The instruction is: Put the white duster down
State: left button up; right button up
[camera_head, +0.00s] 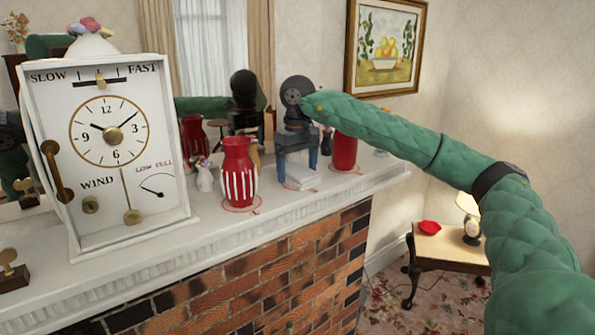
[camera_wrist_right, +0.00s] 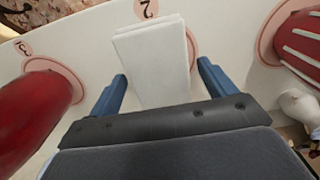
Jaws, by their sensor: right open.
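The white duster (camera_head: 300,175) is a pale flat block on the mantel, and it also shows in the right wrist view (camera_wrist_right: 155,55). It lies over a pink ring marked 2, covering most of that ring. My right gripper (camera_head: 297,158) points down over the duster. Its blue fingers (camera_wrist_right: 161,72) are open, one on each side of the duster, with a visible gap to it. My left gripper is not in view.
A red vase with white stripes (camera_head: 239,172) stands left of the duster and a plain red vase (camera_head: 344,152) right of it. A large white clock (camera_head: 110,150) and a small white figurine (camera_head: 205,178) stand further left. The mantel's front edge (camera_head: 280,215) is close by.

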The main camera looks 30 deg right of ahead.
aim_at(297, 169)
notch_tip(297, 169, up, 6)
jog(key=shift+b, duration=0.65)
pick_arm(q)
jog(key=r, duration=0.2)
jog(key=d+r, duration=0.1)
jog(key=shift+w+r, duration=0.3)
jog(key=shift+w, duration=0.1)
pick_arm(e)
notch_tip(297, 169, up, 5)
jog(key=shift+r, duration=0.2)
